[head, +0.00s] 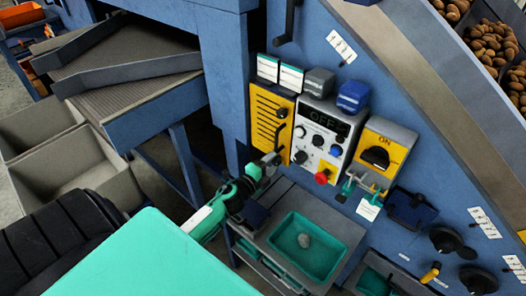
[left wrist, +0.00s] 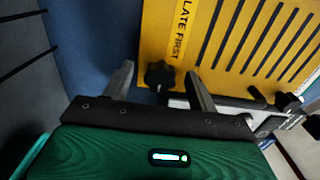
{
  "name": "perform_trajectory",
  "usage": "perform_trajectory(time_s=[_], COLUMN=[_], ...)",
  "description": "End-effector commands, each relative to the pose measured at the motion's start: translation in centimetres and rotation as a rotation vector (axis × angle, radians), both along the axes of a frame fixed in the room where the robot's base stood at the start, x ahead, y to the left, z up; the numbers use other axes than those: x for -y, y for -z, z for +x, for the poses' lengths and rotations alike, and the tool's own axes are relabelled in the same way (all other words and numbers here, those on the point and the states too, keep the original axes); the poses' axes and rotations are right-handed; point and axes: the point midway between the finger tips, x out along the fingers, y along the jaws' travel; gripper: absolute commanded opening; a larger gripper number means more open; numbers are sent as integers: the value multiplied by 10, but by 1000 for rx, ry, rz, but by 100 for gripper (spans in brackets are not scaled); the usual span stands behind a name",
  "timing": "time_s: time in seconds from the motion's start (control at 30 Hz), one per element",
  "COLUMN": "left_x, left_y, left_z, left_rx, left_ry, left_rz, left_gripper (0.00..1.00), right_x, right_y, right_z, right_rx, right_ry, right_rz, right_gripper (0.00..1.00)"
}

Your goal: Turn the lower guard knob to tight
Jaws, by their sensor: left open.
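The yellow slotted guard (head: 262,112) is on the blue machine wall, left of the control panel. In the left wrist view, the guard's yellow plate (left wrist: 245,40) fills the upper right. A black lobed knob (left wrist: 158,75), the lower guard knob, is at the plate's corner. My left gripper (head: 272,158) is at the guard's lower right corner and hides the knob's spot in the head view. In the left wrist view my left gripper (left wrist: 160,82) is open, with the knob between its two fingers; contact cannot be told. My right gripper is out of view.
The control panel (head: 317,143), with a red stop button (head: 323,176), is close on the right. Beyond is a yellow switch box (head: 383,152). Grey bins (head: 50,170) stand at left.

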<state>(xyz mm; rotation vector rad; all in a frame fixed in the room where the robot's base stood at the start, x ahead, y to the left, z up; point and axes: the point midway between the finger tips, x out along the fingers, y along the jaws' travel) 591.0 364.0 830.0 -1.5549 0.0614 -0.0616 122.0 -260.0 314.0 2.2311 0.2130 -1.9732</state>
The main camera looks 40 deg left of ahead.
Motion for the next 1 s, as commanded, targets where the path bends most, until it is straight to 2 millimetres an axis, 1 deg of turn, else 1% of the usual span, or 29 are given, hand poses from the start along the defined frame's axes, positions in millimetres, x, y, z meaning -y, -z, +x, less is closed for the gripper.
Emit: perform_trajectory(time_s=[0.13, 0.2, 0.27, 0.5, 0.7, 0.83, 1.0], left_x=[-1, -2, -3, -6, -9, -9, -10], left_y=[2, 2, 3, 3, 3, 2, 1], left_z=[-16, -27, -38, -81, -112, -126, -134], left_rx=[-2, -2, -2, -3, -3, -2, -1], left_ry=[0, 1, 0, 1, 0, 0, 0], left_rz=[1, 1, 1, 0, 0, -1, 0], left_gripper=[59, 59, 59, 59, 59, 59, 59], right_x=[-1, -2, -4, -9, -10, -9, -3], right_y=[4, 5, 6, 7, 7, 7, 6], right_z=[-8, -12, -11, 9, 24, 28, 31], right_rx=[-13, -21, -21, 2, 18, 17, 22], right_ry=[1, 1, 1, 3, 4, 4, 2], right_rz=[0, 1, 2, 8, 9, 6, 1], right_gripper=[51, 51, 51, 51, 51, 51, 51])
